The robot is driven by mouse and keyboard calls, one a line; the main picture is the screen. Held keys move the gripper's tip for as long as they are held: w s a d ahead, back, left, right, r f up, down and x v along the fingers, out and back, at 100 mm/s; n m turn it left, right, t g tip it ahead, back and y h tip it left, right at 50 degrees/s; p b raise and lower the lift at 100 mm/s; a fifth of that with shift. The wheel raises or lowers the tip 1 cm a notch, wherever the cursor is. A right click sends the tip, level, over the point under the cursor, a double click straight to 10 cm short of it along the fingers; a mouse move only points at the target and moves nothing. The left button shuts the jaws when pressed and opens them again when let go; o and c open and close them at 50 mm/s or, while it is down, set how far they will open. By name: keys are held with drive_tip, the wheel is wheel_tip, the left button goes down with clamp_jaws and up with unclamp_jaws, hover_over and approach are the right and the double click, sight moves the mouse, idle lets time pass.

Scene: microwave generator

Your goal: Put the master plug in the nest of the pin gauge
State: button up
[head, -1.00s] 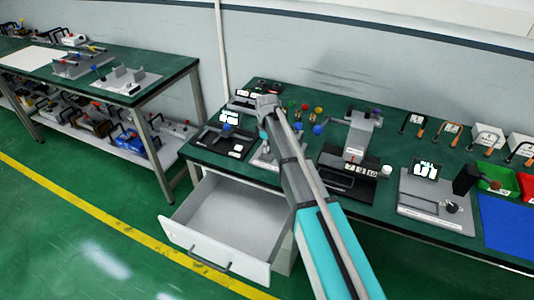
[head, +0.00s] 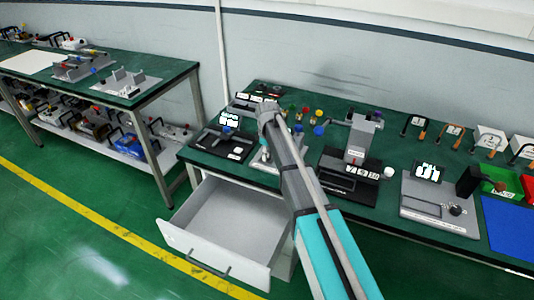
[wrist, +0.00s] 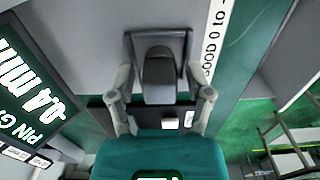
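My gripper (wrist: 160,100) is over the bench in the wrist view, its two grey fingers spread apart. A dark rounded block on a grey square plate shows between and beyond them; gaps show on both sides of it, and I cannot tell whether it is the master plug or a part of a fixture. The pin gauge's screen (wrist: 32,82) is left of the fingers, its lettering cut off. In the head view, a gauge with a lit screen (head: 229,121) stands left of my arm, which hides my fingertips. I cannot make out the master plug or nest for certain.
An open, empty drawer (head: 225,218) sticks out below the bench front. A black-based press-like fixture (head: 347,187) stands right of my arm. Another screen gauge (head: 438,202), a green bin (head: 497,178) and a blue mat (head: 508,225) are further right. Coloured knobs (head: 318,130) stand behind.

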drive_tip(key=shift+r, duration=0.15)
idle(0.3)
wheel_tip(320, 180, up, 12)
drive_tip(key=p, duration=1.2)
